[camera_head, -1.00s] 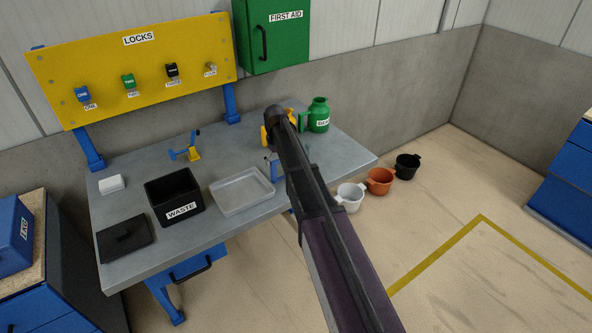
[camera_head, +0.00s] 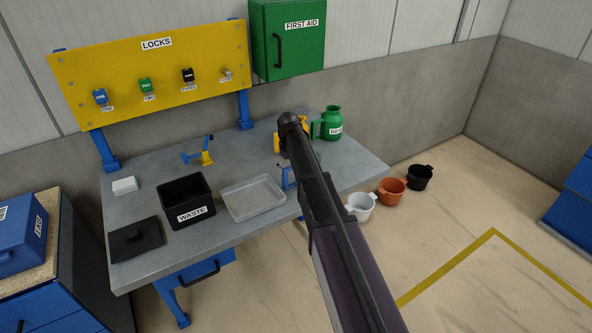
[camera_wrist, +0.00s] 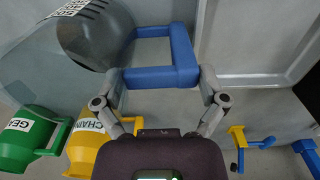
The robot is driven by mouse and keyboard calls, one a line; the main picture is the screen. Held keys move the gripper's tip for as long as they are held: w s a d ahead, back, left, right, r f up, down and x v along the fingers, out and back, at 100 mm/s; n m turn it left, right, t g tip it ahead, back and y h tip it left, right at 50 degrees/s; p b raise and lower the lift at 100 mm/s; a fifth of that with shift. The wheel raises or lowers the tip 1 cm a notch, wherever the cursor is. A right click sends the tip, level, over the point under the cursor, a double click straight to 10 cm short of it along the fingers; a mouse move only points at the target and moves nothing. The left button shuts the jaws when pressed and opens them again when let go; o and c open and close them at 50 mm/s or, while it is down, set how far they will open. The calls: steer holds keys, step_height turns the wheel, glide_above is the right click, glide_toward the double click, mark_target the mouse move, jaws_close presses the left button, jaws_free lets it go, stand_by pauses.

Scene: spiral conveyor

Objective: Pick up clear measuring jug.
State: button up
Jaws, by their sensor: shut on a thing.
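The clear measuring jug (camera_wrist: 95,35) fills the upper left of the wrist view, see-through and grey, with a dark printed label. Its squared blue handle (camera_wrist: 183,55) reaches between the fingers of my gripper (camera_wrist: 162,80). My gripper is shut on this handle. In the head view a small blue part of the jug (camera_head: 288,177) shows beside my arm, which hides most of it. I cannot tell whether the jug is clear of the bench.
A yellow "CHAIN" jug (camera_wrist: 92,148) and a green "GEAR" jug (camera_wrist: 28,140) stand close by. A grey tray (camera_head: 252,213), a black waste bin (camera_head: 185,216) and a blue-yellow tool (camera_head: 205,157) are on the bench (camera_head: 245,157). Pots (camera_head: 392,191) stand beyond its right edge.

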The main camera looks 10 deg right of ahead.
steer(key=shift+r, duration=0.15)
step_height(320, 180, up, 4)
steer(key=p, duration=0.3)
steer(key=shift+p, duration=0.4)
steer(key=s+a+p, duration=0.1)
steer(key=s, duration=1.5)
steer(key=shift+r, duration=0.35)
steer(key=shift+a, duration=0.1)
steer(key=o, duration=0.8)
steer(key=c, duration=0.7)
